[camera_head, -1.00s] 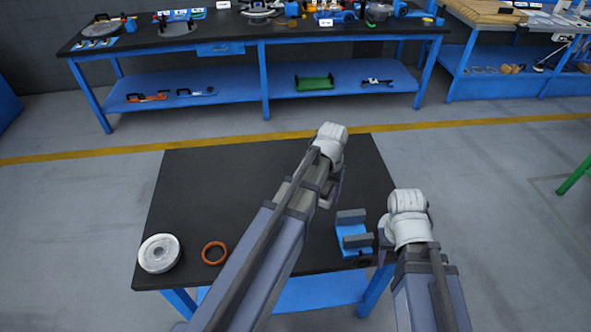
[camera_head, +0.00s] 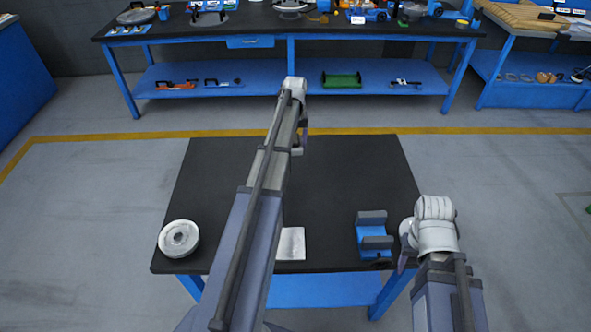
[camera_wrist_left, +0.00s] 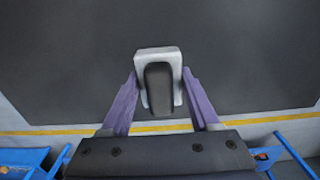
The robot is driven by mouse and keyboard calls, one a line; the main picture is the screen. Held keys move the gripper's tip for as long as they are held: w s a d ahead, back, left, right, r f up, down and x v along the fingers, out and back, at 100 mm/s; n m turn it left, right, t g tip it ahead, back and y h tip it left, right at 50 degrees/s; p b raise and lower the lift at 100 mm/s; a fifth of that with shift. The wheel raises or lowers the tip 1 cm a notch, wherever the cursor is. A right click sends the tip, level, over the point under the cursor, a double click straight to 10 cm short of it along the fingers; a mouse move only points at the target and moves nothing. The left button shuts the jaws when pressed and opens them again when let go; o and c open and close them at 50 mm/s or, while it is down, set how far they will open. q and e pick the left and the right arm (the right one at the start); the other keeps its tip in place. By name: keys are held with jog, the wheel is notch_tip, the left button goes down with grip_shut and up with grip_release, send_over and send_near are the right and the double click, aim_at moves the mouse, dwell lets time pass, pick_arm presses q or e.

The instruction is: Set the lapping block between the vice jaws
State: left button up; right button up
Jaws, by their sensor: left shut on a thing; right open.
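In the left wrist view my left gripper (camera_wrist_left: 158,78) is shut on a pale grey block with a dark face, the lapping block (camera_wrist_left: 150,54). In the head view my left gripper (camera_head: 300,140) is over the far middle of the black table, largely hidden by its own arm. The vice (camera_head: 373,238), blue with two grey jaws and a gap between them, stands at the table's right front. The held block is apart from it, to its far left. My right gripper (camera_head: 405,256) is open beside the vice's right side, mostly hidden by its wrist.
A round white flanged part (camera_head: 179,239) lies at the left front of the black table (camera_head: 350,175). A pale square plate (camera_head: 290,243) lies near the front edge, beside my left arm. The table's right rear is clear. A blue-framed bench (camera_head: 245,40) stands behind.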

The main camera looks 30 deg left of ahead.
aim_at(295, 169)
pick_arm(q)
jog(key=shift+f+b, duration=5)
jog(key=shift+f, duration=0.1)
jog(key=shift+f, duration=0.15)
jog(key=o, duration=1.4)
jog(key=shift+o, duration=0.2)
notch_tip(295, 169, up, 13)
jog(key=p, duration=1.2)
jog(key=shift+f, duration=0.2)
jog(key=shift+d, duration=0.1)
